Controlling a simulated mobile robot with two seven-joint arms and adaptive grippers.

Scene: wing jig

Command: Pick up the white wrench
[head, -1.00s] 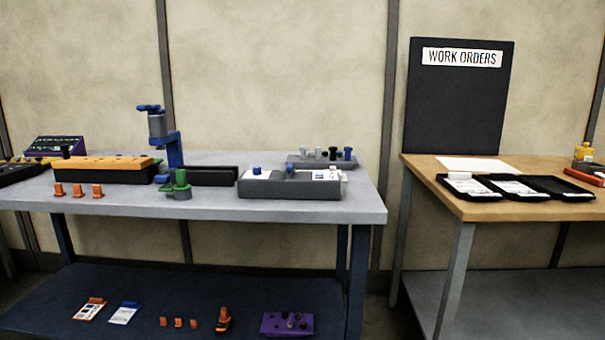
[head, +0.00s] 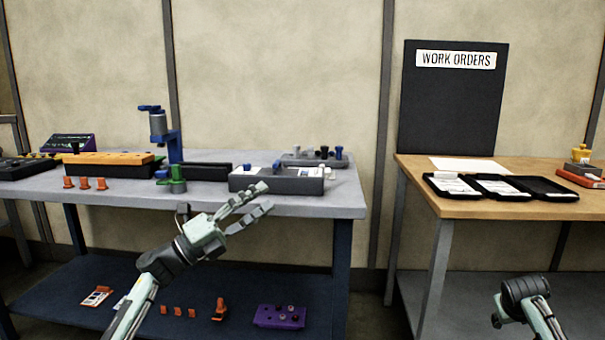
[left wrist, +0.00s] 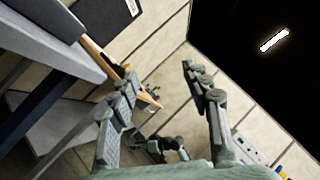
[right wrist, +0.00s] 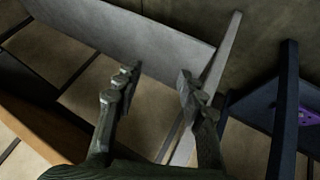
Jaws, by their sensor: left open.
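I cannot make out a white wrench in any view; it may be too small or hidden. My left gripper (head: 267,198) is open and empty in front of the grey workbench (head: 345,195), near its front edge. In the left wrist view its fingers (left wrist: 160,75) are spread with nothing between them. My right gripper (right wrist: 160,75) shows in the right wrist view with its fingers apart and empty. In the head view only part of the right arm shows, at the lower right.
The workbench holds a dark grey box (head: 270,185) with white and blue parts, a rack of pegs (head: 300,160), a blue stand (head: 174,147) and an orange-topped block (head: 110,158). A purple block (head: 279,317) lies on the lower shelf. A wooden table (head: 460,208) bears black trays (head: 500,196).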

